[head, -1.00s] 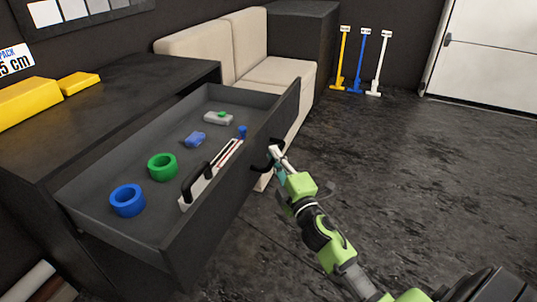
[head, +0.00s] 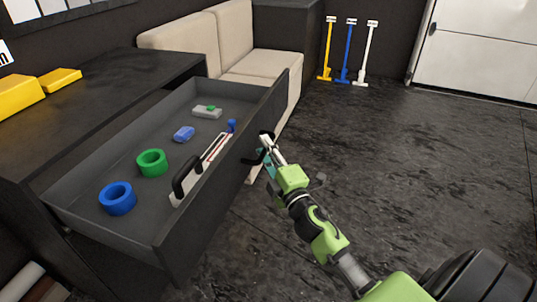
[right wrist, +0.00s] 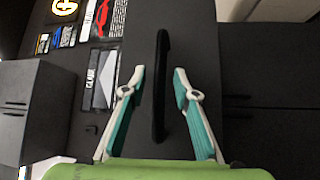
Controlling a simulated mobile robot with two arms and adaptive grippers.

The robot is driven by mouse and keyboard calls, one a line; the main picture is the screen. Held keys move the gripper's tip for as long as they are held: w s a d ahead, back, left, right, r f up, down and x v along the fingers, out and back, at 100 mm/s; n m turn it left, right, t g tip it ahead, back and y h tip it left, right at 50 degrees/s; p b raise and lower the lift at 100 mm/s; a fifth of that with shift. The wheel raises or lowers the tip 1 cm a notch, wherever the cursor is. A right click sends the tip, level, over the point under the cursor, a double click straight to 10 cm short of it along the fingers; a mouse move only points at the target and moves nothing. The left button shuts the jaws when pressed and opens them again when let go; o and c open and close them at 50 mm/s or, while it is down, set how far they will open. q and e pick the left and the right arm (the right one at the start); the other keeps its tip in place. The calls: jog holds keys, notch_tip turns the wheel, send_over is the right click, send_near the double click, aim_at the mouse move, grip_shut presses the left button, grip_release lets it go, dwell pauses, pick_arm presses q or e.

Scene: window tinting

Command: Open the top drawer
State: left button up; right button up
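The top drawer (head: 258,115) stands pulled far out of the dark cabinet (head: 120,72) in the head view, with its inside in plain sight. Its black handle (right wrist: 160,120) is on the front panel. My right gripper (head: 263,146) is at this handle. In the right wrist view, the fingers of my right gripper (right wrist: 160,75) are spread, one on each side of the handle, with a visible gap on both sides. My left gripper is not in view.
The drawer holds a blue roll (head: 117,198), a green roll (head: 152,163), a black-handled tool (head: 200,172), a blue block (head: 184,134) and a grey item (head: 207,111). A beige sofa (head: 262,68) stands behind. The dark floor (head: 430,170) at right is clear.

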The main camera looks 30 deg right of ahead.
jog(key=s+a+f, duration=0.1)
jog(key=s, duration=1)
jog(key=shift+s+a+f, duration=0.3)
jog(key=shift+s+f, duration=0.05)
